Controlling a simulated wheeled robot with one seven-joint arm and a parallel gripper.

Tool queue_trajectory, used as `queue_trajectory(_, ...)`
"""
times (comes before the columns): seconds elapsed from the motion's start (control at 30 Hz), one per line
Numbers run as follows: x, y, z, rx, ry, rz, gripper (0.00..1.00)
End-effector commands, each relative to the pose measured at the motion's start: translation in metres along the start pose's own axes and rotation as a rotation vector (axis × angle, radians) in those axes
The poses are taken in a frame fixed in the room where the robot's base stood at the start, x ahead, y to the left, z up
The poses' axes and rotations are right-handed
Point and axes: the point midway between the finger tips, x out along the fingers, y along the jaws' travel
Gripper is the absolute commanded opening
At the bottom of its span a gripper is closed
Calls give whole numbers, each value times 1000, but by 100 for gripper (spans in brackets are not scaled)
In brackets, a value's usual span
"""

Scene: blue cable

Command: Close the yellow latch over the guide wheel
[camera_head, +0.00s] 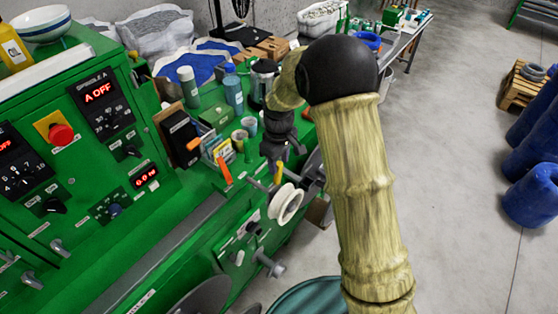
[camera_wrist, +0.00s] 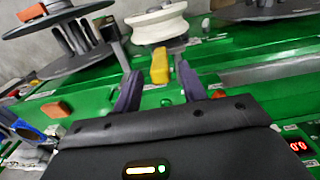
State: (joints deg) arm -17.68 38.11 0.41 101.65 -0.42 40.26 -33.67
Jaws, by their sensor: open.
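The white guide wheel (camera_head: 286,204) is on the front of the green machine in the head view. It shows at the top middle of the wrist view (camera_wrist: 158,26). The small yellow latch (camera_wrist: 160,66) appears just below the wheel in the wrist view. In the head view the yellow latch (camera_head: 278,174) is partly hidden below my gripper (camera_head: 276,164). In the wrist view my gripper (camera_wrist: 158,74) is open, with its two dark fingers on either side of the latch in the picture. Whether either finger touches the latch cannot be told.
An orange part (camera_head: 224,171) stands left of my gripper on the machine. Cups, bottles and a dark box (camera_head: 178,132) crowd the machine top behind it. A control panel (camera_head: 101,99) with a red button is at the left. Open floor lies to the right.

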Motion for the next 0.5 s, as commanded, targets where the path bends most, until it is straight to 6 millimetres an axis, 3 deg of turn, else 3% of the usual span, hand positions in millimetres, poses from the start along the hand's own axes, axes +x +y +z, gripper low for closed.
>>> queue_trajectory(0.17, 14, 0, 0, -1, -1, 0, 42)
queue_trajectory(0.43, 15, 0, 0, -1, 1, 0, 42)
queue_trajectory(0.5, 15, 0, 0, -1, 1, 0, 28)
